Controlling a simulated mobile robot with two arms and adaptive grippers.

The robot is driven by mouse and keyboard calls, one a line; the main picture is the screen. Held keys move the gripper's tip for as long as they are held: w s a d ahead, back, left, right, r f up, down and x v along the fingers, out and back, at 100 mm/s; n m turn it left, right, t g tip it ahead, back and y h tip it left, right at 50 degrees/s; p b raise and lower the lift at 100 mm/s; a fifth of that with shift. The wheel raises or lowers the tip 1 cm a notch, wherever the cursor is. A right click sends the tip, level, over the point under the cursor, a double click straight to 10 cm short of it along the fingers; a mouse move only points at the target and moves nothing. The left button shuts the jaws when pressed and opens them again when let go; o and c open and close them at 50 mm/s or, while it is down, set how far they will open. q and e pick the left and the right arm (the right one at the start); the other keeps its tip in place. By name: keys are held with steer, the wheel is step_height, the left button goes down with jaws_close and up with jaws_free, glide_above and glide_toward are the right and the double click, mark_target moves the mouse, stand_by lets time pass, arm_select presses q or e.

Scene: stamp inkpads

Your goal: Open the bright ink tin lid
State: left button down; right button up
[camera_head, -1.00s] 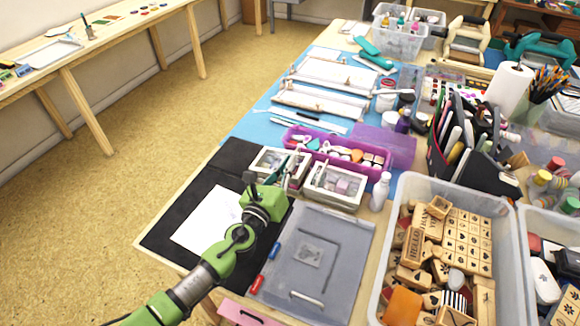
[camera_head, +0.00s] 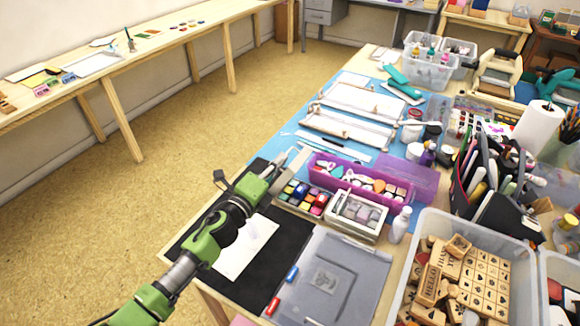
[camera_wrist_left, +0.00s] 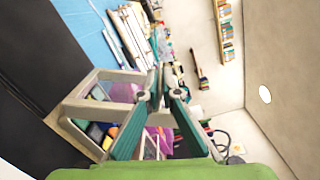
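The bright ink tin (camera_head: 304,198) stands on the table at the black mat's right edge. Its several colored pads show in the head view. Its pale lid (camera_head: 299,166) is tilted up at the tin's far left side. The lid's pale window frame also shows in the left wrist view (camera_wrist_left: 75,108), with colored pads behind it. My left gripper (camera_head: 283,158) is beside the raised lid, at its left. In the left wrist view its fingertips (camera_wrist_left: 162,75) come together, with nothing clearly between them. Whether they touch the lid is unclear. My right gripper is out of view.
A second, closed tin (camera_head: 357,214) with a clear window stands just right. A purple tray (camera_head: 330,168) lies behind both tins. A white bottle (camera_head: 400,225), a grey plastic case (camera_head: 335,278) and a stamp crate (camera_head: 483,240) are nearby. The black mat (camera_head: 210,225) holds white paper.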

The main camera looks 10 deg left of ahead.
arm_select(q)
steer(key=w+a+f+n, duration=0.2)
steer(key=w+a+n, duration=0.1)
steer(key=a+n, duration=0.4)
steer(key=shift+a+f+n+b, duration=0.15)
steer(key=shift+a+n+b, duration=0.15)
steer(key=shift+a+n, duration=0.1)
steer(key=shift+w, duration=0.15)
steer(key=c, duration=2.3)
jaws_free()
steer(key=v, duration=1.2)
